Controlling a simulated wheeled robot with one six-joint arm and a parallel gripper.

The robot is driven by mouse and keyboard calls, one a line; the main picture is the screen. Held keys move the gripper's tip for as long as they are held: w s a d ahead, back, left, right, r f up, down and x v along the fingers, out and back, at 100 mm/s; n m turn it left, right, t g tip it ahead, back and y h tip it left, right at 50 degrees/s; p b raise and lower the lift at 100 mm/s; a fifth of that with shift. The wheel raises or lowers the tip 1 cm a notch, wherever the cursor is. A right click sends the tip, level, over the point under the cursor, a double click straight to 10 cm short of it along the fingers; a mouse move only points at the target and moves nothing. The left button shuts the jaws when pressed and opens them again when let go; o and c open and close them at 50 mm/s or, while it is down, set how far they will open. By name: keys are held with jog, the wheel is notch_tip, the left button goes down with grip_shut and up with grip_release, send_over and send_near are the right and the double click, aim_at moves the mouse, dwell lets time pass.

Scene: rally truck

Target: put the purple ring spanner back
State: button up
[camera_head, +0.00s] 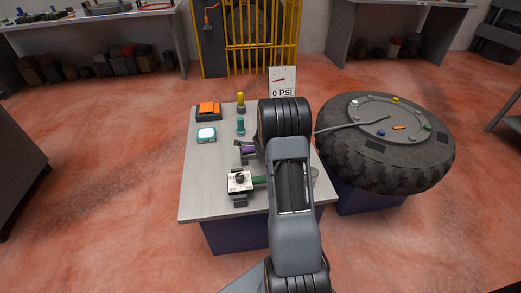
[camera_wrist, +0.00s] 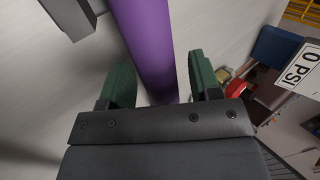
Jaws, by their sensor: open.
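The purple ring spanner shows in the wrist view as a thick purple bar (camera_wrist: 148,40). It runs from the top edge down between the two green fingers of my gripper (camera_wrist: 162,78). The fingers are apart, with a gap on each side of the bar; I cannot tell how deep it lies between them. In the head view a short purple part (camera_head: 248,150) shows beside a dark holder (camera_head: 240,145) on the workbench (camera_head: 205,185). My arm hides the rest of it and my fingers there. The ring end is not clearly visible.
A white block with a black knob and green handle (camera_head: 240,181) stands at the bench front. A teal piece (camera_head: 240,127), a yellow-topped piece (camera_head: 241,102), an orange-topped box (camera_head: 208,110) and a white-topped box (camera_head: 206,134) stand farther back. A large tyre (camera_head: 350,165) lies right.

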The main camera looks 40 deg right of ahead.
jog(key=shift+f, duration=0.15)
jog(key=p+v, duration=0.5)
jog(key=v, duration=0.9)
jog(key=s+a+r+n+y, duration=0.2)
jog(key=a+r+n, duration=0.25)
jog(key=a, duration=0.35)
jog(key=s+a+r+n+y, duration=0.1)
jog(key=a+r+n+y, duration=0.1)
jog(key=a+r+n, duration=0.35)
jog(key=s+a+r+n+g, duration=0.25)
jog(key=s+a+n, duration=0.65)
jog(key=s+n, duration=0.45)
notch_tip(320, 180, up, 24)
jog(key=s+p, duration=0.1)
jog(key=p, duration=2.1)
jog(key=shift+a+h, duration=0.3)
jog(key=shift+s, duration=0.15)
